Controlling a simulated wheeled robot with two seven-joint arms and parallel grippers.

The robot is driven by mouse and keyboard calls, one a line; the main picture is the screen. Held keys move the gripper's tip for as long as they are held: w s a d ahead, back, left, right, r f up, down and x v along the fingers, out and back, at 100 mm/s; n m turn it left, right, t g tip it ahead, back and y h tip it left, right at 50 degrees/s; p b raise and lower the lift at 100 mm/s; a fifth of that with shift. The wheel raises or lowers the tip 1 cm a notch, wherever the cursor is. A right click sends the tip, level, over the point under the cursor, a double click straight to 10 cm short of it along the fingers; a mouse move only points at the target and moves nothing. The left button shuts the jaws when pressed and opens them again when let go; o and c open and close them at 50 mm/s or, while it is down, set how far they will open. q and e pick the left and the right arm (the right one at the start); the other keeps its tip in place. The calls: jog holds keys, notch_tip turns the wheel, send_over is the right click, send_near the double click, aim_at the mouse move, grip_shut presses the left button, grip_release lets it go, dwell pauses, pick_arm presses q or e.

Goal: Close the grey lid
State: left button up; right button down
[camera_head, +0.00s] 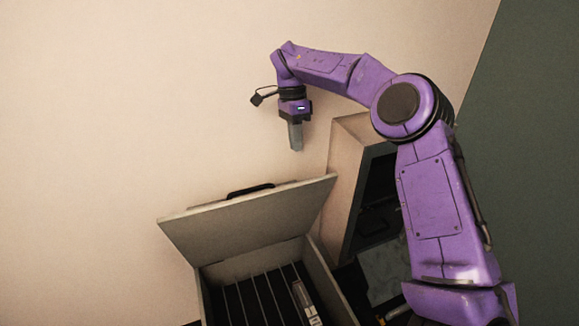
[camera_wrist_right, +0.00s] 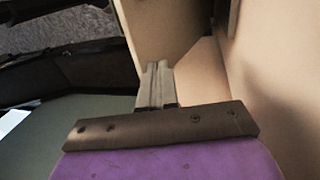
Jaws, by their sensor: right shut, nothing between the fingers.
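The grey lid (camera_head: 250,222) stands open and tilted back at the rear of a grey box (camera_head: 322,268) in the head view. A dark handle (camera_head: 250,190) sits on the lid's upper edge. My right gripper (camera_head: 296,148) is above and behind the lid, pointing down near the wall, apart from the lid. Its fingers are together and empty; they also show in the right wrist view (camera_wrist_right: 155,75). My left gripper is not in view.
Inside the box are thin dividers and a pale item (camera_head: 305,300) at the right. A tall beige cabinet (camera_head: 347,170) with a dark opening stands right of the lid, close to my right arm. The wall behind is plain; free air lies left of the gripper.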

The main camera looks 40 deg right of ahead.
jog(key=x, duration=0.6)
jog(key=s+x, duration=0.1)
jog(key=x, duration=0.2)
jog(key=shift+f, duration=0.25)
